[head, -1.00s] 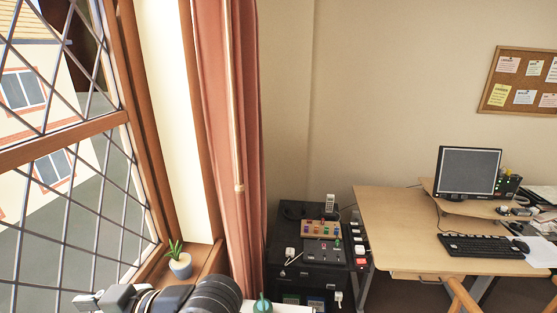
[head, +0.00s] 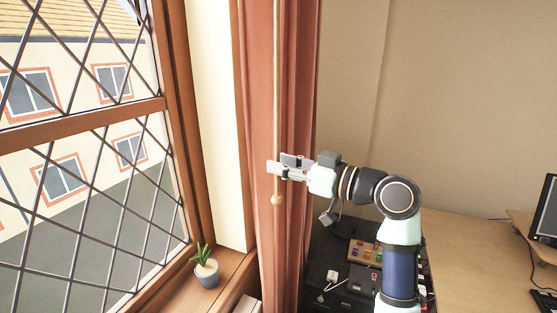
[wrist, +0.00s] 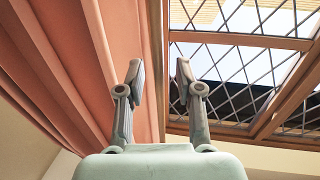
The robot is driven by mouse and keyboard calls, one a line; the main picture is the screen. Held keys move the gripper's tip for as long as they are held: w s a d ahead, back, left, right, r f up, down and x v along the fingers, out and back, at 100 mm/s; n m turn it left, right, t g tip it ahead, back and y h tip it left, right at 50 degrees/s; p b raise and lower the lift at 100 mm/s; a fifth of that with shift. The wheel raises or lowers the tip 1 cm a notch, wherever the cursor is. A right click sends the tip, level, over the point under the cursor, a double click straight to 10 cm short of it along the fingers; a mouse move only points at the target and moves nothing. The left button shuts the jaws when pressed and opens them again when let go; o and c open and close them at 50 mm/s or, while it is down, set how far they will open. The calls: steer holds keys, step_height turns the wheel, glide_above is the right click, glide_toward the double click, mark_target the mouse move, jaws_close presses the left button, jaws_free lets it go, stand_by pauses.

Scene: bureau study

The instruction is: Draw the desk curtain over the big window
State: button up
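The pinkish-red curtain (head: 300,100) hangs gathered at the right side of the big window (head: 75,150), whose leaded panes are uncovered. A thin wooden wand (head: 277,80) with a round knob at its lower end hangs in front of the curtain. My gripper (head: 279,168) is at the wand's lower part, just above the knob, its fingers overlapping the wand in the head view. In the wrist view my gripper (wrist: 158,80) is open, with a clear gap between the fingers. The curtain (wrist: 70,60) fills the left there and the window (wrist: 245,75) the right. I cannot tell whether a finger touches the wand.
A potted plant (head: 206,271) stands on the wooden windowsill (head: 232,268) below my gripper. A black cabinet (head: 325,260) with a phone and small items stands under my arm. A desk (head: 470,255) with a monitor (head: 546,210) is at the right.

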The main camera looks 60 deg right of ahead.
steer(key=shift+w+d, duration=0.2)
steer(key=shift+w, duration=0.75)
jaws_close()
